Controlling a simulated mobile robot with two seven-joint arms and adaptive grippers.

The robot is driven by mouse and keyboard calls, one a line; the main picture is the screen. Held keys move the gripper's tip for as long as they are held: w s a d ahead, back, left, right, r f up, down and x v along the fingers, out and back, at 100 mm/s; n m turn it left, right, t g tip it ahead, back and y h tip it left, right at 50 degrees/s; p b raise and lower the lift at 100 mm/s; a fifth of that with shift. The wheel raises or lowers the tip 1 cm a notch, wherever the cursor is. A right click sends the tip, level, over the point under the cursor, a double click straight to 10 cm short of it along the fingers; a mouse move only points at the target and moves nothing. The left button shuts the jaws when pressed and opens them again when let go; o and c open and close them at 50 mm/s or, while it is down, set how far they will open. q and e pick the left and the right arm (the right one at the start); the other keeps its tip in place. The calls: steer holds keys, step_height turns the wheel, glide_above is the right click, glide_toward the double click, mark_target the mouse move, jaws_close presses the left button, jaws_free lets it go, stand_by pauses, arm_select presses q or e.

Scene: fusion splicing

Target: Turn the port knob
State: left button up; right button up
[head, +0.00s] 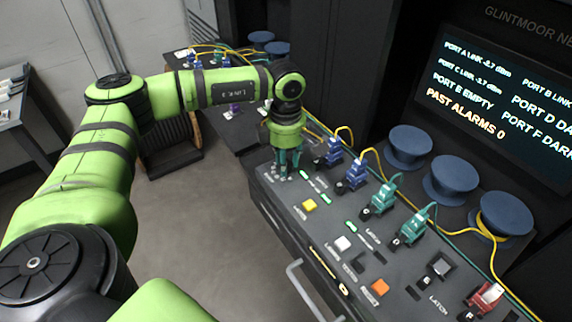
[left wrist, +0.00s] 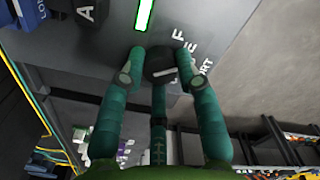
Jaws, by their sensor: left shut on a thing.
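The port knob (left wrist: 160,66) is a dark round knob on the grey panel, seen in the left wrist view between my left gripper's green fingers. My left gripper (left wrist: 158,72) is shut on it, with fingers on both sides. White lettering lies beside the knob, partly hidden by a finger. In the head view my left gripper (head: 285,168) points down at the far left end of the console (head: 330,230), and its fingers cover the knob there. My right gripper is not in view.
Blue connectors (head: 353,175) and green connectors (head: 382,199) with cables stand right of my left gripper. Yellow (head: 309,205), white (head: 342,244) and orange (head: 379,288) buttons sit along the front. Blue spools (head: 450,180) and a screen (head: 505,105) stand behind.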

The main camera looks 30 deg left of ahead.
arm_select(q)
steer(key=shift+m+b, duration=1.15)
steer(key=shift+m, duration=0.95)
steer(key=o, duration=1.1)
steer(key=shift+o, duration=0.2)
step_height(320, 180, up, 12)
